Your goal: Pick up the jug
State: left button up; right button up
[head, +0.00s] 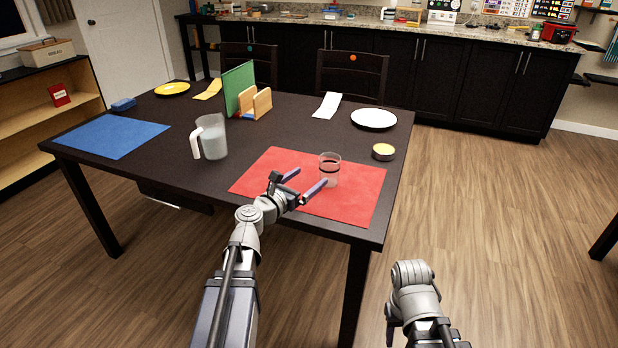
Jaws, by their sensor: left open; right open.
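The jug (212,137) is a clear, greyish pitcher with a white handle on its left side. It stands upright on the dark table, left of the red placemat. My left gripper (308,181) is open and empty over the red placemat, to the right of the jug and apart from it. Its fingers point toward a clear glass (330,168); I cannot tell if they touch it. My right gripper (392,335) is low at the front right, off the table, with its fingers mostly hidden.
The table (300,120) holds a blue placemat (110,139), a red placemat (350,208), a wooden holder with a green board (238,85), a white plate (373,118), a yellow plate (172,88) and a small round tin (383,152). Bare tabletop lies around the jug.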

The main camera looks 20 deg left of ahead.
aim_at(211, 129)
jog(key=u, duration=1.3)
